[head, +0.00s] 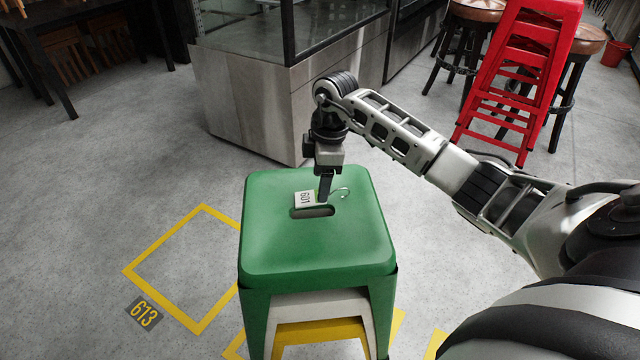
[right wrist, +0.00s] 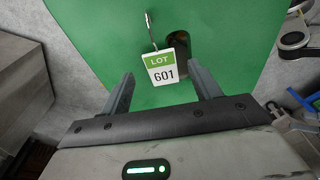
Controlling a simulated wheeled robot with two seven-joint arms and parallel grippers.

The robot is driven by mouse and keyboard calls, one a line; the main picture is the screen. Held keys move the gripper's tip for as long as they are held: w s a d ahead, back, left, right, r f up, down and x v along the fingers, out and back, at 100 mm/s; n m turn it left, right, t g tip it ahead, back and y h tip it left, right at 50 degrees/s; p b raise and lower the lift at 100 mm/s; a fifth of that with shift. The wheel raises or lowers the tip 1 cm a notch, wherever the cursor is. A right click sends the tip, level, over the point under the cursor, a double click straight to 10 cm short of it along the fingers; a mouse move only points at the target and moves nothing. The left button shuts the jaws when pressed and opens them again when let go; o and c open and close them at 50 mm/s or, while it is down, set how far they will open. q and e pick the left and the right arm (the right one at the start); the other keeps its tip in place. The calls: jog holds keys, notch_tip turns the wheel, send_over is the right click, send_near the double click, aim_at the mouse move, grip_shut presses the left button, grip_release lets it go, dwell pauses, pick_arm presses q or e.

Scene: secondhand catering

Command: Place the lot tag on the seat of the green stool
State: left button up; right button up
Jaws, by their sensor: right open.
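The green stool (head: 300,245) stands in the middle of the head view, on top of a white and a yellow stool. The lot tag (head: 304,198), a white card with a green band marked LOT 601, lies on the green seat beside the slot. In the right wrist view the tag (right wrist: 162,68) lies at the slot's left edge, its wire loop reaching away. My right gripper (head: 325,200) is low over the seat at the tag.
A glass and steel display counter (head: 250,100) stands behind the stool. Red stools (head: 515,75) and brown-topped bar stools (head: 478,12) stand at the back right. A yellow floor square (head: 165,240) marked 613 is empty. A dark table (head: 70,25) is at the back left.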

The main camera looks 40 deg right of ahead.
notch_tip(320, 180, up, 8)
jog(key=r, duration=0.1)
jog(key=s+a+f+n+y, duration=0.2)
jog(key=a+n+y, duration=0.15)
jog(key=a, duration=0.45)
jog(key=s+a+f+n+y, duration=0.25)
jog(key=a+y, duration=0.25)
jog(key=a, duration=0.4)
jog(key=s+a+r+m+t+y, duration=0.2)
jog(key=s+a+r+t+y, duration=0.2)
jog(key=a+r+t+y, duration=0.5)
jog(key=s+d+f+m+t+h, duration=0.2)
jog(key=d+f+m+t+h, duration=0.5)
jog(key=f+m+h, duration=0.45)
jog(key=s+f+m+g+h, duration=0.2)
jog(key=s+f+g, duration=0.3)
jog(key=s, duration=0.3)
jog(key=shift+s+a+f+h+p, duration=0.25)
jog(key=shift+a+f+h+p, duration=0.3)
jog(key=shift+f, duration=0.35)
jog(key=shift+d+m, duration=0.1)
jog(key=shift+m, duration=0.15)
